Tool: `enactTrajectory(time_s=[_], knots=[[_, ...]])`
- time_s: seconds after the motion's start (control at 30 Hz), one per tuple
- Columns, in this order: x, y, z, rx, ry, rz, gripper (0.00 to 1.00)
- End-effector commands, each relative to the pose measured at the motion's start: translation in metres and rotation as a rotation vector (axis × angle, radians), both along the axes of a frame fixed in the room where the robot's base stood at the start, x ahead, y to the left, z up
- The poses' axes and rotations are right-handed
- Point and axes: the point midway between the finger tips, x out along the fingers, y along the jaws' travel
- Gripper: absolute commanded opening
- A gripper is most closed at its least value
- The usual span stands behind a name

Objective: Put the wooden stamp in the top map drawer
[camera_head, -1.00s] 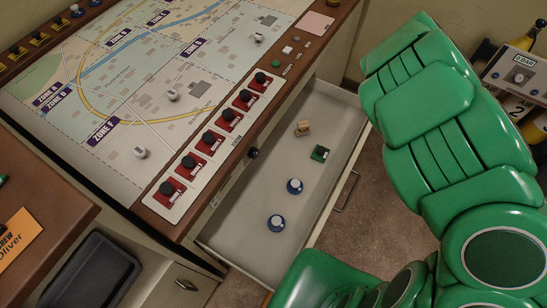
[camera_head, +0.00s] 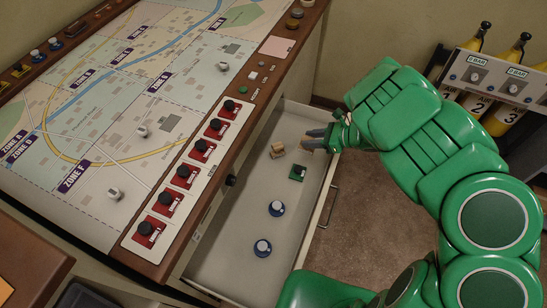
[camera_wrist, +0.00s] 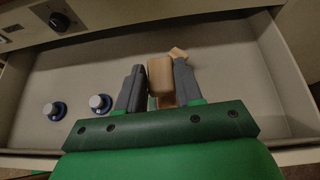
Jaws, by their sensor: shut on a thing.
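The wooden stamp (camera_wrist: 160,76) is between the two dark fingers of my gripper (camera_head: 311,139), which is shut on it. The stamp also shows as a tan piece at the fingertips in the head view (camera_head: 312,145). My gripper is over the right, far part of the open map drawer (camera_head: 237,232), near its front wall. I cannot tell how high the stamp is above the drawer floor. The drawer is pulled out under the map console. My fingers hide part of the stamp in the wrist view.
The drawer's middle floor has bare room. A black knob (camera_head: 231,180) is on the console front.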

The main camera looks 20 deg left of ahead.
Motion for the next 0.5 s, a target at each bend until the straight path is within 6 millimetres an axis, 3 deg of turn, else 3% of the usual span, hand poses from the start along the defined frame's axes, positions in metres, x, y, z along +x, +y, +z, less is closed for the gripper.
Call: enactTrajectory(time_s=[0.5], knots=[[0.041, 0.019, -0.019, 0.005, 0.000, -0.002, 0.06]])
